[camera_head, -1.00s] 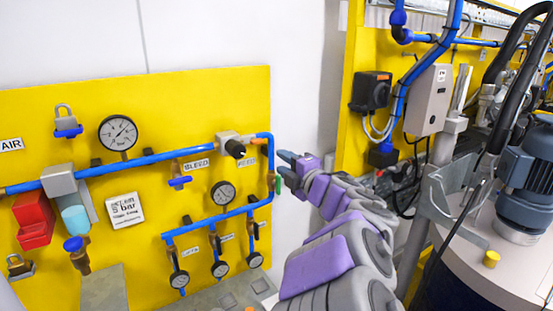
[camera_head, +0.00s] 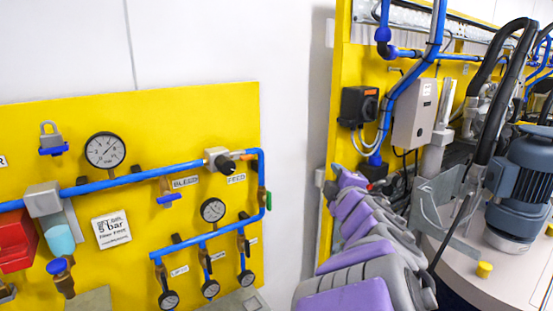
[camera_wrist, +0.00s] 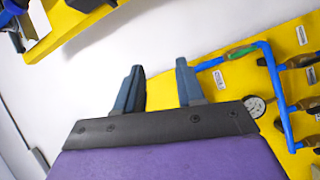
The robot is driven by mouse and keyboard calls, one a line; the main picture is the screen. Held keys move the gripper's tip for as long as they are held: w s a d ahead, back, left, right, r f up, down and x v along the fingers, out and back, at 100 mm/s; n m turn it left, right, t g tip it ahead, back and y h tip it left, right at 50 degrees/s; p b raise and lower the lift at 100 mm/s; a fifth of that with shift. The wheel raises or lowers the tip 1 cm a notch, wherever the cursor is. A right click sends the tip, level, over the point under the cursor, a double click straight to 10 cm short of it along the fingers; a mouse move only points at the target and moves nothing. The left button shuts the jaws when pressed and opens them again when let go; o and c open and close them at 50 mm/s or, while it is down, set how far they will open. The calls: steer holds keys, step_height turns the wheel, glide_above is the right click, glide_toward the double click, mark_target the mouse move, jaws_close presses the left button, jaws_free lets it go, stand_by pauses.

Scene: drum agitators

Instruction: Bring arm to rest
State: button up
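My gripper (camera_wrist: 160,84) shows in the wrist view with its two blue-grey fingers apart and nothing between them. White wall lies behind the left finger, and the yellow panel with blue pipe lies behind and right of the other finger. In the head view my grey and purple arm reaches forward at the lower right, over the gap between the two yellow panels. Its far end is near the right panel's lower left edge, and the fingers cannot be made out there.
The left yellow panel (camera_head: 130,130) carries gauges, valves and blue pipes. At right are a grey box (camera_head: 414,112), a black switch (camera_head: 358,107), and a drum with a blue-grey motor (camera_head: 525,190). White wall (camera_head: 295,100) is bare between the panels.

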steer(key=s+d+f+m+g+h, duration=0.4)
steer(key=s+d+f+m+h, duration=0.25)
steer(key=d+m, duration=0.2)
steer(key=s+d+f+m+g+b, duration=0.2)
steer(key=s+f+m+g, duration=0.3)
steer(key=s+f, duration=0.6)
steer(key=s+a+f+g+y+b, duration=0.1)
steer(key=s+a+f+g, duration=0.2)
steer(key=s, duration=0.6)
steer(key=s+a+f+m+g+y, duration=0.1)
steer(key=s+a+f+g, duration=0.3)
steer(key=s, duration=0.6)
steer(key=s+a+f+m+g+y+b, duration=0.1)
steer(key=s+a+f+g+y, duration=0.2)
steer(key=s, duration=0.7)
steer(key=shift+a+f+b, duration=0.3)
steer(key=shift+f, duration=0.65)
steer(key=shift+o, duration=0.3)
steer(key=shift+w+d+m, duration=0.1)
steer(key=shift+m, duration=0.15)
